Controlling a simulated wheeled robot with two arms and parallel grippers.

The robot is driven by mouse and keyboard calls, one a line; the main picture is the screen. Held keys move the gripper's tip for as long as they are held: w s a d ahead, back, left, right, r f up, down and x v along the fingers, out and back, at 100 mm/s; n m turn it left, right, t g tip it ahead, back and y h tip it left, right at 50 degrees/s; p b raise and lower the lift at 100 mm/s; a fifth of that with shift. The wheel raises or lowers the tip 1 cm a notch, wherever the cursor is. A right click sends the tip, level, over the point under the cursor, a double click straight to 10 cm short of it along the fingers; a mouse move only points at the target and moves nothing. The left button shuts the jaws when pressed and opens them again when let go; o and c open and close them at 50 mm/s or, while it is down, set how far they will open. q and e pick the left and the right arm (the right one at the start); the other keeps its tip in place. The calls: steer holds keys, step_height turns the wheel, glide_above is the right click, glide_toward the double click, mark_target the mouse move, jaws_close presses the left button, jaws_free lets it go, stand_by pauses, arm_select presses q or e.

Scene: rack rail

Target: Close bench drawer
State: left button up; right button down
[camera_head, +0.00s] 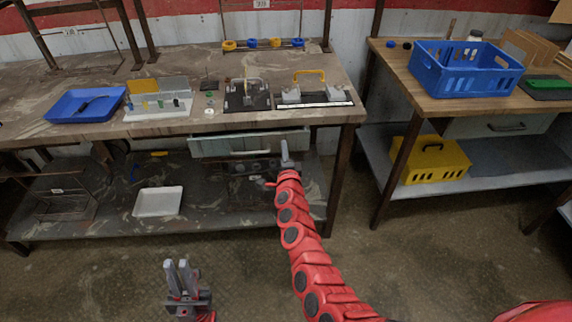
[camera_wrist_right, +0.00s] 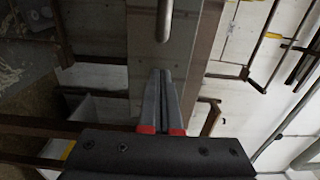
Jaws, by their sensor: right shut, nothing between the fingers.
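The bench drawer (camera_head: 225,146) is a pale grey-green box front under the worn left bench (camera_head: 185,130). How far it stands out from the bench edge is hard to tell. My right gripper (camera_head: 285,154) is in front of the drawer's right part, shut and empty. In the right wrist view its fingertips (camera_wrist_right: 161,74) point at the grey drawer front (camera_wrist_right: 145,55), with a rounded metal handle (camera_wrist_right: 165,18) just ahead. Whether they touch the front cannot be told. My left gripper (camera_head: 178,270) is low over the floor, fingers apart and empty, away from the drawer.
The bench top holds a blue tray (camera_head: 65,117) and several small fixtures. A white tray (camera_head: 158,202) lies on the lower shelf. The right bench carries a blue crate (camera_head: 470,82), with a yellow box (camera_head: 432,160) below. The floor in front is clear.

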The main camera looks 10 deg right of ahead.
steer(key=shift+w+b, duration=0.5)
steer(key=shift+w, duration=1.05)
steer(key=shift+d+r, duration=0.1)
steer(key=shift+r, duration=0.15)
